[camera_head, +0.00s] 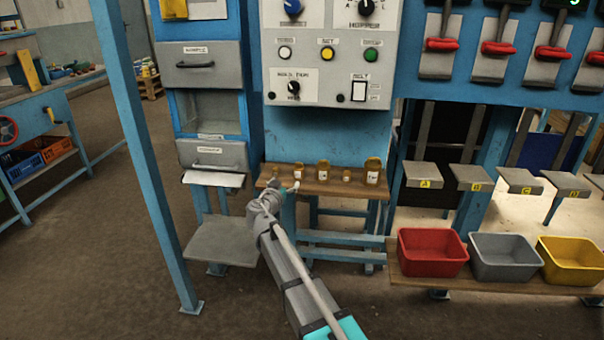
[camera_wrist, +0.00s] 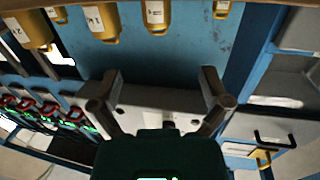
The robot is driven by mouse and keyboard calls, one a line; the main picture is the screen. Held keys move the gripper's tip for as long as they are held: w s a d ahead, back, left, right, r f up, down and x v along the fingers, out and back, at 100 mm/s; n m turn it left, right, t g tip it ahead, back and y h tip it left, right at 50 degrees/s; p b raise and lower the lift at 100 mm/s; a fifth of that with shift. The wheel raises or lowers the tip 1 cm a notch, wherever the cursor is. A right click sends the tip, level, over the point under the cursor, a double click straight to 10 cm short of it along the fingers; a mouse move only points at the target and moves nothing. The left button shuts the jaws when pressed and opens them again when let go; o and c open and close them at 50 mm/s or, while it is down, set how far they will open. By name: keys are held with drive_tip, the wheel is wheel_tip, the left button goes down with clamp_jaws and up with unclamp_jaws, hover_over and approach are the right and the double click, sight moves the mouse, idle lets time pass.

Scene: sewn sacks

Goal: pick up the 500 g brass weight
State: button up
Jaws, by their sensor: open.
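Several brass weights with white labels stand in a row on a brown wooden shelf (camera_head: 330,187). In the head view they include a large one (camera_head: 373,171) at the right end, a small one (camera_head: 346,175), a medium one (camera_head: 322,170) and another (camera_head: 298,171) near my gripper (camera_head: 284,190). The labels are too small to tell which is 500 g. In the wrist view my gripper (camera_wrist: 160,90) is open and empty, fingers wide apart. Weights show along that view's top edge: a large one (camera_wrist: 30,32), another (camera_wrist: 101,22), a narrower one (camera_wrist: 155,15) and a small one (camera_wrist: 221,9).
A drawer cabinet (camera_head: 208,65) stands to the left. Red (camera_head: 432,253), grey (camera_head: 504,258) and yellow (camera_head: 570,262) bins sit on a low bench at right. A blue post (camera_head: 145,150) stands left of my arm.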

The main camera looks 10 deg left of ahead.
sight(299, 166)
drive_tip(key=x, duration=0.6)
drive_tip(key=shift+w, duration=0.1)
drive_tip(key=shift+w+d, duration=0.15)
drive_tip(key=shift+w, duration=0.2)
drive_tip(key=shift+x, duration=2.6)
drive_tip(key=shift+d, duration=0.1)
drive_tip(key=shift+s, duration=0.1)
drive_tip(key=shift+r, duration=0.1)
clamp_jaws()
